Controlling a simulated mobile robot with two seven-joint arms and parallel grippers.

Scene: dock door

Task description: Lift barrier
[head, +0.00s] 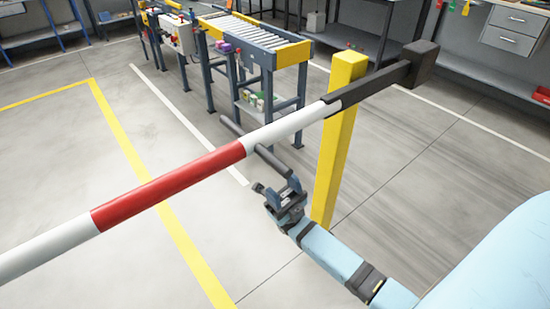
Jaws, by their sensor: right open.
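The barrier (168,190) is a long red-and-white boom that crosses the view from the lower left to the upper right. It lies about level, in a black bracket (365,90) at a yellow post (338,140), with a dark block (420,62) at its end. A dark bar like a handle (270,162) sticks out on both sides of the boom near the post. My right gripper (277,190) is open and empty, close to the near end of this handle and left of the post. I cannot tell whether they touch. My left gripper is not in view.
A roller conveyor (250,32) on blue legs stands behind the boom. A workbench with drawers (514,30) is at the upper right. Yellow and white lines mark the grey floor (420,170), which is clear right of the post.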

